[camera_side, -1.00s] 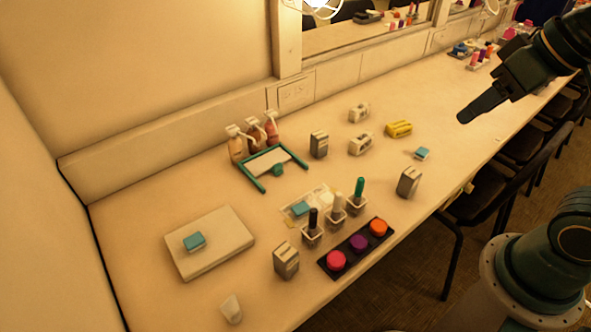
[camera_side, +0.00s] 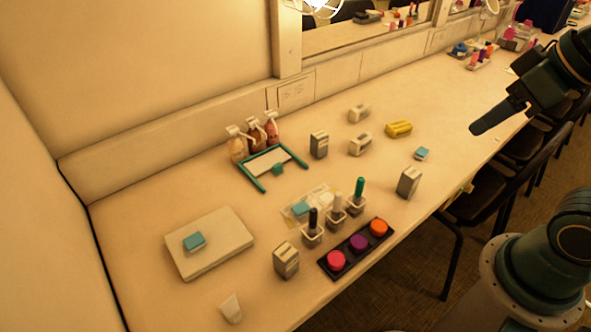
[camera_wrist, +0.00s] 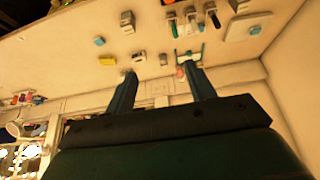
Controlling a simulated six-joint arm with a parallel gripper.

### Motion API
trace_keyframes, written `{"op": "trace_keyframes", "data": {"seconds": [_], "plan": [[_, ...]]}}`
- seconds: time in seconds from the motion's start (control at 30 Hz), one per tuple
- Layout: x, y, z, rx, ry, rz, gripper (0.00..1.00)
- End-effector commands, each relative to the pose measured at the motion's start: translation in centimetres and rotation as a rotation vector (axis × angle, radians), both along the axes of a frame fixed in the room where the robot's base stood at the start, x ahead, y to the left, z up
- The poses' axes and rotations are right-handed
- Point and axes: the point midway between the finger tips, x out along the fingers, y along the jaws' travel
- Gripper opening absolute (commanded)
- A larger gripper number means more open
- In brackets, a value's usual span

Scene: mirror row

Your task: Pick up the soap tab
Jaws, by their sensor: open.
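Three small teal-blue blocks could be the soap tab; I cannot tell which is meant. One (camera_side: 422,153) lies alone on the bare counter at the right, and it shows in the wrist view (camera_wrist: 99,41). Another (camera_side: 194,241) rests on a pale flat slab (camera_side: 222,256). The third (camera_side: 301,208) lies on a clear-looking tray (camera_side: 290,214). My gripper (camera_side: 474,131) is open and empty, apart from all three. It appears right of the lone block in the side view. Both fingers show in the wrist view (camera_wrist: 160,72), apart from each other.
A yellow block (camera_side: 399,129), white-grey blocks (camera_side: 361,144) and a grey upright box (camera_side: 409,182) surround the lone block. Upright brush-like sticks (camera_side: 359,190), a black palette (camera_side: 349,257) and pump bottles (camera_side: 253,135) stand farther left. Counter toward the upper right is mostly clear.

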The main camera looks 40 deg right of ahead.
Motion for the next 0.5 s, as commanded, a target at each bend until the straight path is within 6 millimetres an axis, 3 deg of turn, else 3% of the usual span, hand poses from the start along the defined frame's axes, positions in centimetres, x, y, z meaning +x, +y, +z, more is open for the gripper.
{"op": "trace_keyframes", "data": {"seconds": [0.27, 0.5], "plan": [[2.0, -0.3, 0.8, 0.035, 0.046, -0.068, 0.55], [5.7, -1.4, 1.7, 0.101, 0.123, -0.193, 0.55]]}}
